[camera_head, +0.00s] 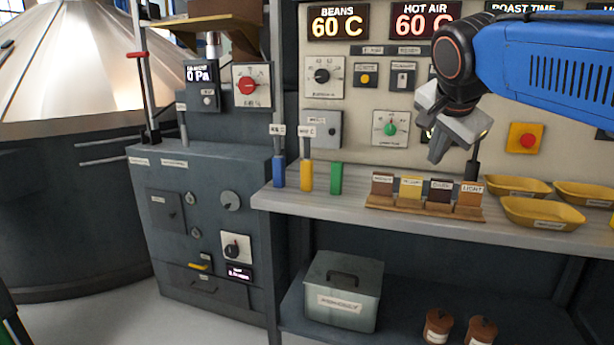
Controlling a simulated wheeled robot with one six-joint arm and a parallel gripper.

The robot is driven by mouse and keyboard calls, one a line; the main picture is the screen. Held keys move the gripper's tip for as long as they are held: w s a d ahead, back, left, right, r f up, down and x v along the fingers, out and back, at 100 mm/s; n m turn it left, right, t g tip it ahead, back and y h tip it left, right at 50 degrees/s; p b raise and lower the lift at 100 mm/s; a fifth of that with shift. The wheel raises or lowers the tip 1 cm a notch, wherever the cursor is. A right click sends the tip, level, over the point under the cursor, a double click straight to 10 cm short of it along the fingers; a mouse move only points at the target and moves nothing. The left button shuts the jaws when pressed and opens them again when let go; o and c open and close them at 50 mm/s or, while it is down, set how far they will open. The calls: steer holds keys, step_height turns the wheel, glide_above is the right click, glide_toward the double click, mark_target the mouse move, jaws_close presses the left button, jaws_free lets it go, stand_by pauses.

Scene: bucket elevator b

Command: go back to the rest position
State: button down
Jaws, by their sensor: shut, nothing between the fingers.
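My gripper (437,150) hangs at the end of my blue arm at the upper right, in front of the control panel (345,75). Its fingers point down and are shut with nothing between them. It is above the shelf, over the rack of small labelled blocks, and apart from them. It hides part of the panel behind it.
A grey shelf (345,201) carries blue (279,172), yellow (307,176) and green (336,178) upright blocks, a wooden sample rack (422,207) and several yellow trays (542,214). Below stand a lidded grey box (343,303) and two brown jars (438,326). A grey cabinet (190,250) is left.

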steer(key=s+d+f+n+g+y, duration=0.1)
steer(key=s+f+n, duration=0.5)
steer(key=s+f, duration=0.5)
steer(key=s+d+f+n+g+y, duration=0.1)
steer(key=s+f+n, duration=0.5)
steer(key=s+f, duration=0.6)
step_height(320, 180, down, 8)
steer(key=shift+s+r+g, duration=0.2)
steer(key=shift+r+g, duration=0.05)
steer(key=shift+g, duration=0.25)
